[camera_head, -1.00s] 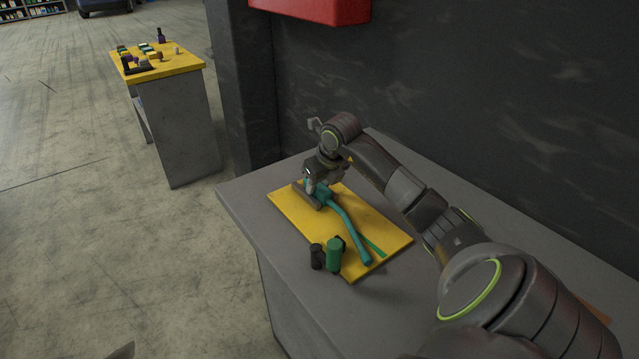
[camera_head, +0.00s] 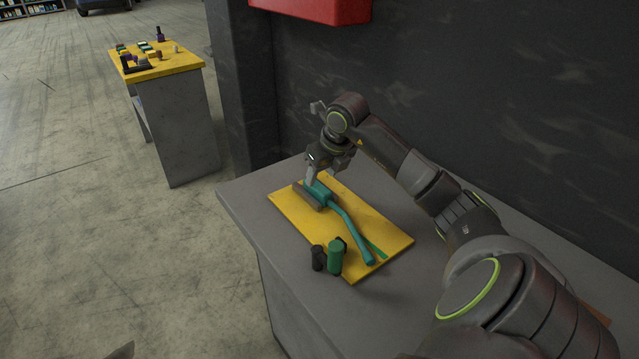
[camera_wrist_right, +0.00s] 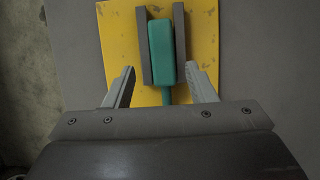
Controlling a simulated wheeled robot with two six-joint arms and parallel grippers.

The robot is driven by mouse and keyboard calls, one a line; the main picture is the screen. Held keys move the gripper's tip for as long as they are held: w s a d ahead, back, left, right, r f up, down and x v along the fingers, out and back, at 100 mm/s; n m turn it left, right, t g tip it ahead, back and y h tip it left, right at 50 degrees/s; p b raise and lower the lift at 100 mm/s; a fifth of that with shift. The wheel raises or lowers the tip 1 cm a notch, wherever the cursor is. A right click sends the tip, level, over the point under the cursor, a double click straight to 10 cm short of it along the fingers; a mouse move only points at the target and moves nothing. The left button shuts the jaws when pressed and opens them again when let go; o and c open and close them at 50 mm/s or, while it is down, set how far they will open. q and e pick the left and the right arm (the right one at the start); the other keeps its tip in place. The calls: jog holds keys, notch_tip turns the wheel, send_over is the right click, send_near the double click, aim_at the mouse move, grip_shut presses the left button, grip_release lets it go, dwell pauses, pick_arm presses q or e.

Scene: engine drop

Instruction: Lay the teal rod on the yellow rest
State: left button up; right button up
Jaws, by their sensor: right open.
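The teal rod (camera_head: 349,223) lies on the yellow rest (camera_head: 291,215), a flat board on the grey bench. Its thick block end sits between two dark rails at the board's far end, and its thin bent shaft runs toward the near edge. In the right wrist view the block end (camera_wrist_right: 161,52) lies between the rails, over the yellow board (camera_wrist_right: 117,30). My right gripper (camera_head: 319,181) is open and empty, just above the block end. Its two fingers (camera_wrist_right: 162,88) stand apart on either side of the rod in the wrist view. My left gripper is not in view.
A green cylinder (camera_head: 335,257) and a black cylinder (camera_head: 317,258) stand at the board's near left edge. A green strip (camera_head: 376,248) shows beside the shaft. A dark wall rises behind the bench (camera_head: 243,207). A second yellow-topped table (camera_head: 190,62) with small items stands farther off.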

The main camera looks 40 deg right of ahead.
aim_at(330, 202)
jog(key=v, duration=0.7)
jog(key=shift+b, duration=0.3)
jog(key=shift+d, duration=0.15)
jog(key=shift+s, duration=0.1)
